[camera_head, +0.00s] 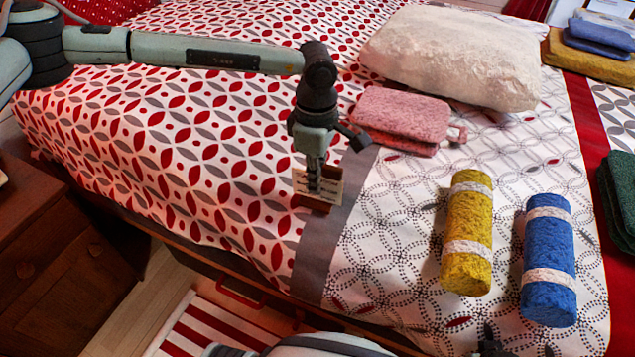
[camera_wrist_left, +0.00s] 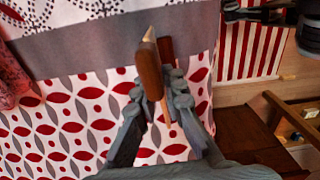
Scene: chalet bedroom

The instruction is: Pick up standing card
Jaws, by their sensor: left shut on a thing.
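The standing card (camera_head: 331,186), a small pale card with dark print and a brown wooden base, is upright on the bed near the grey band. My left gripper (camera_head: 314,186) comes down over it from above and hides its middle. In the left wrist view the card (camera_wrist_left: 149,72) shows edge-on as brown wood with a pale tip, between the fingers of my left gripper (camera_wrist_left: 158,92), which is shut on it. I cannot tell whether its base touches the bed. A dark part of my right gripper (camera_head: 488,344) shows at the bottom edge; its jaws are unclear.
Folded pink towels (camera_head: 402,115) and a white pillow (camera_head: 455,55) lie behind the card. A yellow roll (camera_head: 468,228) and a blue roll (camera_head: 549,255) lie to the right. A wooden cabinet (camera_head: 60,265) stands left of the bed. The patterned cover left of the card is clear.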

